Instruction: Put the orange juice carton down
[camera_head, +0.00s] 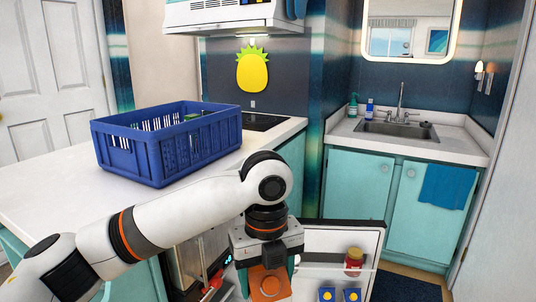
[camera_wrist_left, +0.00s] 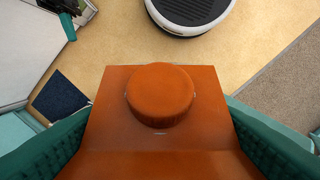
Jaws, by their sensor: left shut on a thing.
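The orange juice carton (camera_head: 270,284) is orange with a round cap and hangs in my left gripper (camera_head: 268,262) in the head view. In the left wrist view the carton (camera_wrist_left: 160,145) fills the lower middle, cap towards the camera, between two green finger pads. My left gripper is shut on it. The carton's lower part is hidden in both views, and floor shows beyond it in the wrist view.
An open fridge door (camera_head: 342,240) with a red-lidded jar (camera_head: 353,262) and small blue items stands just right of the carton. A blue crate (camera_head: 170,150) sits on the white counter (camera_head: 50,185), which has bare room left of it. A sink (camera_head: 395,130) is at the back right.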

